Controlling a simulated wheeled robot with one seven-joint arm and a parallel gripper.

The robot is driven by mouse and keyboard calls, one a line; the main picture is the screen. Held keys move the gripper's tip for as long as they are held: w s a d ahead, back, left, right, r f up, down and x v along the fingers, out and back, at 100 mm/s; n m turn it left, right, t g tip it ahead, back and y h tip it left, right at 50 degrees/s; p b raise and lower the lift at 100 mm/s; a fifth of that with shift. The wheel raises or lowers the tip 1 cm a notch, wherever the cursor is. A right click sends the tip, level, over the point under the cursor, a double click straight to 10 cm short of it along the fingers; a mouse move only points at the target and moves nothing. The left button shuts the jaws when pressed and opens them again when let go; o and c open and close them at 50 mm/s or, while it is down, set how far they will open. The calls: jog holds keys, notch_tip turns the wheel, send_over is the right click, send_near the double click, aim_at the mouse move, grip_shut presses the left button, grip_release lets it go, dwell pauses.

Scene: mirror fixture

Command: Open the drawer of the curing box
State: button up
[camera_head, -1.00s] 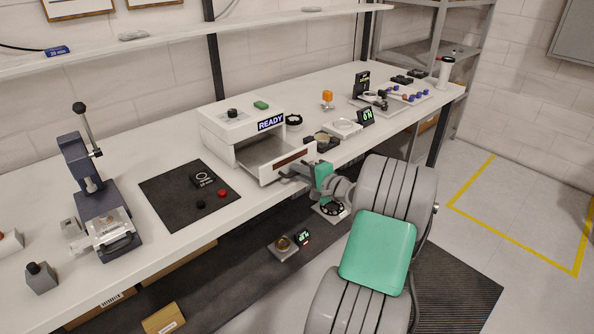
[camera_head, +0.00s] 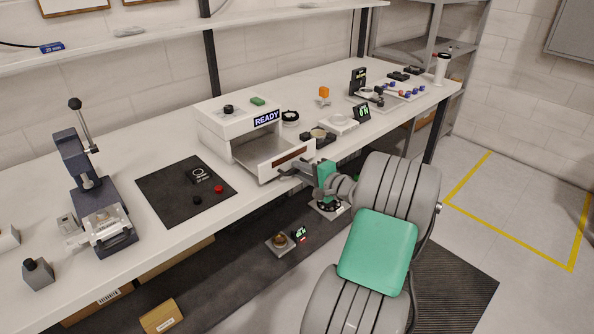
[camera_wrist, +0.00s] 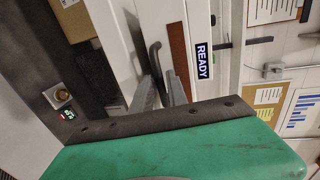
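The curing box (camera_head: 222,118) is a white housing with a blue READY label, standing on the bench. Its drawer (camera_head: 262,156) is pulled part way out toward the front, and its empty-looking floor shows. A brown strip runs along the drawer front, also seen in the wrist view (camera_wrist: 178,55). The dark handle (camera_wrist: 155,60) stands off the drawer front. My gripper (camera_head: 293,171) is at this handle; in the wrist view its two fingers (camera_wrist: 161,92) lie on either side of it and look closed on it. The exact contact is partly hidden.
A black mat (camera_head: 187,190) with small parts and a lever press (camera_head: 92,190) lie to the left. A dark round part (camera_head: 318,137) and a scale (camera_head: 340,123) stand right of the box. Open floor lies beyond the bench's front edge at right.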

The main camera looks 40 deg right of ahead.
jog(key=s+r, duration=0.1)
jog(key=s, duration=0.5)
jog(key=shift+s+r, duration=0.15)
jog(key=shift+s, duration=0.15)
